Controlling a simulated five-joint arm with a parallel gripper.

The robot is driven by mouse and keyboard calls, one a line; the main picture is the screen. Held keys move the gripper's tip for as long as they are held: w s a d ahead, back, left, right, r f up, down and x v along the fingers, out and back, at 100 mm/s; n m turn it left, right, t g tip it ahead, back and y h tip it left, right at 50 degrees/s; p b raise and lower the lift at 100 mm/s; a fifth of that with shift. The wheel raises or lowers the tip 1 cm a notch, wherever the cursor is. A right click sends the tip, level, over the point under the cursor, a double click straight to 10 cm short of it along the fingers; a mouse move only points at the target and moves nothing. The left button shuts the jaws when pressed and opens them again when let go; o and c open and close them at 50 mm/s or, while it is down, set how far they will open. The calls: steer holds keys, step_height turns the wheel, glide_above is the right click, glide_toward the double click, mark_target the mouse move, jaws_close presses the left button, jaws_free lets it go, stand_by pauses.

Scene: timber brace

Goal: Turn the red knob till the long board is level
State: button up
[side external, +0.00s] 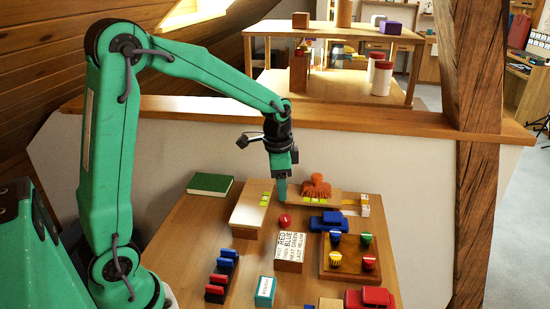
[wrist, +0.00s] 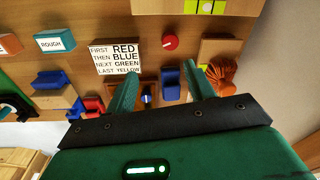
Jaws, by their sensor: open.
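A round red knob (side external: 284,220) stands near the table's middle; in the wrist view it is a red disc (wrist: 170,42) with a pale mark. My gripper (side external: 281,198) is open and empty, pointing down behind the knob in the side view. In the wrist view its fingers (wrist: 160,72) are spread, with the knob beyond their tips, apart from them. A pale board (side external: 247,212) with yellow-green squares lies left of my gripper.
A panel of coloured knobs (side external: 352,248), one also red, stands right. A colour-order sign (side external: 291,246) stands before the red knob.

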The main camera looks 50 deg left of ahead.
steer(key=m+g, duration=0.1)
glide_above(285, 218)
step_height(285, 218, down, 6)
steer(key=shift+r, duration=0.2)
steer(key=shift+f, duration=3.9)
steer(key=c, duration=1)
